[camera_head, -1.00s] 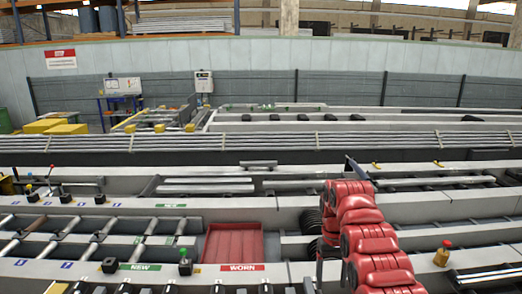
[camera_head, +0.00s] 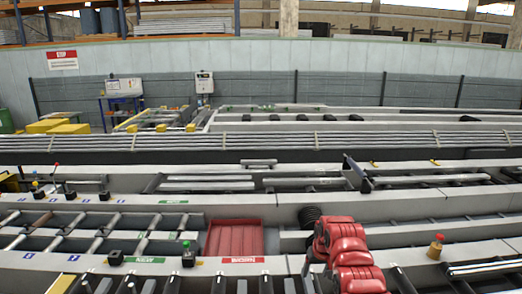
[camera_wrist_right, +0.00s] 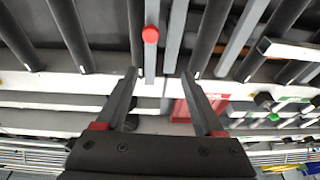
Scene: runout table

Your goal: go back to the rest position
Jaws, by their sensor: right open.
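My right arm (camera_head: 345,245) is the red linked arm right of centre at the bottom of the head view. My right gripper (camera_head: 309,270) is small and dark there, largely lost against the rollers. In the right wrist view the gripper (camera_wrist_right: 159,74) shows two dark fingers spread apart, with red parts at their bases and nothing held between them. My left gripper is not in view.
A red tray (camera_head: 235,239) lies left of my right arm, also seen in the right wrist view (camera_wrist_right: 181,110). Rollers (camera_head: 190,284) run along the front. A dark upright plate (camera_head: 356,173) stands beyond the arm.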

